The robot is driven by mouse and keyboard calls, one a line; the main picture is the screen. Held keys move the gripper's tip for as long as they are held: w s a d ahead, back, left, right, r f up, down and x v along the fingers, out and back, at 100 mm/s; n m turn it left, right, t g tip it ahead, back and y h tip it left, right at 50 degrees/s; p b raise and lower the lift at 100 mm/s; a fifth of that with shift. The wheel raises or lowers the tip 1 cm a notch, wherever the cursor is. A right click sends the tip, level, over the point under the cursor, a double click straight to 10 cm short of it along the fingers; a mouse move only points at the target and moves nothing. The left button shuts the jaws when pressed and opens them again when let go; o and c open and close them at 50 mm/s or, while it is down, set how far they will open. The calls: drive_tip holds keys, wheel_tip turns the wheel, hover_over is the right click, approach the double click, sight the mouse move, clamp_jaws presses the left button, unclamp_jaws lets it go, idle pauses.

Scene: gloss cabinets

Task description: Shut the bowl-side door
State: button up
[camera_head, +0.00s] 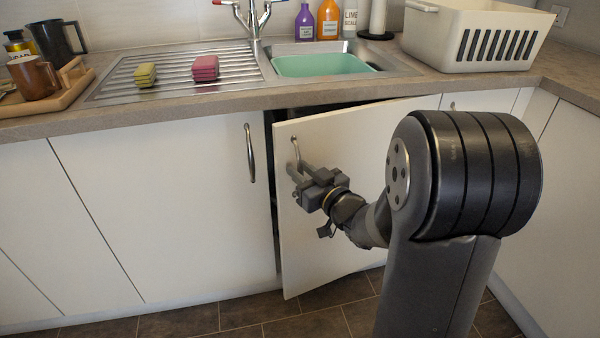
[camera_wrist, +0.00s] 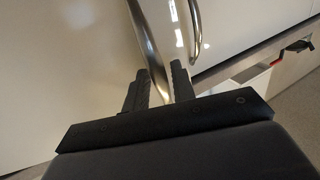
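The bowl-side door (camera_head: 335,215) is a white cabinet door under the turquoise sink bowl (camera_head: 322,65). It stands ajar, its left edge swung out from the cabinet. Its curved metal handle (camera_head: 295,152) is near its upper left corner. My gripper (camera_head: 299,170) is at the lower part of this handle. In the wrist view, the handle (camera_wrist: 147,52) runs down between the two fingers of my gripper (camera_wrist: 160,88). Whether both fingers press on it is not clear. The fingers hide the handle's lower end.
The closed left door (camera_head: 170,205) has its own handle (camera_head: 250,153), which also shows in the wrist view (camera_wrist: 195,30). The worktop (camera_head: 130,122) overhangs the doors. A white crate (camera_head: 475,35) stands at the back right. Tiled floor (camera_head: 240,312) shows below.

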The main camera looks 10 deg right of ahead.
drive_tip(key=shift+w+a, duration=0.1)
drive_tip(key=shift+w, duration=0.15)
drive_tip(key=shift+c, duration=0.6)
clamp_jaws()
